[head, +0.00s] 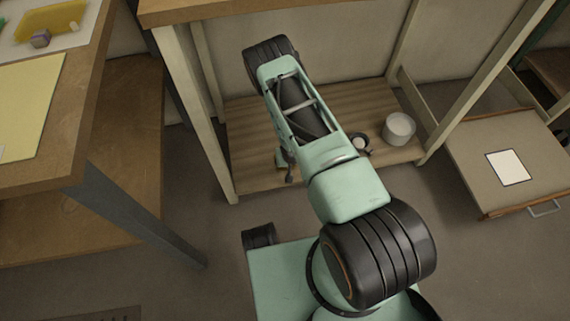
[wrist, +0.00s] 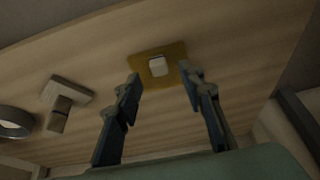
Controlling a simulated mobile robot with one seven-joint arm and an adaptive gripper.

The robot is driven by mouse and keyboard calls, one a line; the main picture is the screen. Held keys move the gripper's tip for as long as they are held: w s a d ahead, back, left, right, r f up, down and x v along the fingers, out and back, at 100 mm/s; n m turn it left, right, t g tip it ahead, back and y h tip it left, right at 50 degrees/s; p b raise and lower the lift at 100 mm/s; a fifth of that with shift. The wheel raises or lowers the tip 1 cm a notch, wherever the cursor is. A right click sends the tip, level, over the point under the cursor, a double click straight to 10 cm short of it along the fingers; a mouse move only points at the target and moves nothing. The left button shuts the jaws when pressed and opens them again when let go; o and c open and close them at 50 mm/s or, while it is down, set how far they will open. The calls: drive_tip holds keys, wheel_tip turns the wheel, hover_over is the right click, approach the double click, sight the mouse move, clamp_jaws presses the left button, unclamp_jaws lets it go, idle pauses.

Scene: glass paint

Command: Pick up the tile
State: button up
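In the wrist view, a flat mustard-yellow square tile (wrist: 143,56) lies on the wooden shelf board. A small white block-like piece (wrist: 158,66) sits at its middle; I cannot tell whether it is a separate object. My gripper (wrist: 160,84) is open, with its two dark fingers apart. The fingertips appear on either side of the tile's near part, with nothing held between them. I cannot tell how far the fingertips are from the board. In the head view my arm hides the tile, and only a small part of my gripper (head: 289,168) shows below the arm.
The wrist view shows a grey T-shaped object (wrist: 62,100) left of my fingers. Pale shelf posts (head: 446,112) bound the space. A workbench (head: 85,120) stands at left.

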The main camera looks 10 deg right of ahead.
drive_tip(key=shift+x, duration=1.1)
clamp_jaws()
drive_tip(key=shift+r, duration=0.1)
drive_tip(key=shift+r, duration=0.1)
